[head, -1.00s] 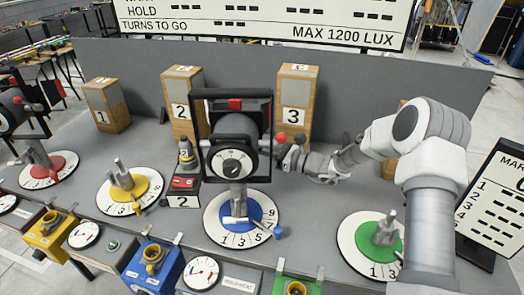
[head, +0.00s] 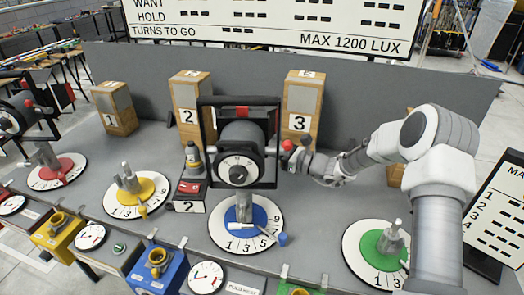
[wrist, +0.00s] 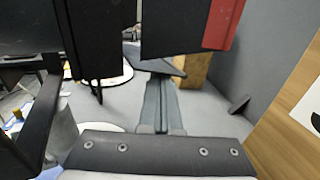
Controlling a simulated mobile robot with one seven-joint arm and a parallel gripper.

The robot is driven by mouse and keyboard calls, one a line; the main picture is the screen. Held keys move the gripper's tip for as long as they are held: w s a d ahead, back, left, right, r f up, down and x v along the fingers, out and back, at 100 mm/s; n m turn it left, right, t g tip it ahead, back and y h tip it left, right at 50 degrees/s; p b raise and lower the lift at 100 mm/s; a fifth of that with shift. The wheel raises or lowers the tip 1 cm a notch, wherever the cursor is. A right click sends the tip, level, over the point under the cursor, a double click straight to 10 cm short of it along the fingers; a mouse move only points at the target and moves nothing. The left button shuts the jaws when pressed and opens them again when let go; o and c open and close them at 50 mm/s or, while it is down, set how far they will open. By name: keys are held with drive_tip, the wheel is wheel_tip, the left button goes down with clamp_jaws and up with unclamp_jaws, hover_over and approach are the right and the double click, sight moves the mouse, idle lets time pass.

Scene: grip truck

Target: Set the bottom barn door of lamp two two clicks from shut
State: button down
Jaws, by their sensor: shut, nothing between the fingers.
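A lamp (head: 238,165) with a black yoke stands on the blue numbered dial (head: 243,216) in the head view. A red tab (head: 241,111) shows at its top and a red knob (head: 287,145) at its right side. I cannot make out its bottom barn door in the head view. My gripper (head: 299,157) is at the lamp's right side, close to the red knob; contact cannot be told. In the wrist view my gripper (wrist: 161,95) is shut and empty, pointing under a dark panel (wrist: 178,28) with a red edge (wrist: 222,24). Another dark panel (wrist: 88,38) hangs to its left.
Wooden blocks 1 (head: 117,119), 2 (head: 187,125) and 3 (head: 299,123) stand behind. A second lamp (head: 15,115) is at far left. The green dial (head: 370,259) lies to the right, below my arm.

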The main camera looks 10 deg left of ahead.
drive_tip(key=shift+w+r, duration=0.25)
drive_tip(key=shift+r, duration=0.3)
drive_tip(key=shift+r+p, duration=0.2)
drive_tip(key=shift+p, duration=0.15)
drive_tip(key=shift+r, duration=0.15)
drive_tip(key=shift+w+a+f+b, duration=0.1)
drive_tip(key=shift+w+f+b, duration=0.2)
drive_tip(key=shift+f+b, duration=0.4)
drive_tip(key=shift+f, duration=0.1)
drive_tip(key=p+v, duration=0.1)
drive_tip(key=v, duration=0.7)
idle(0.4)
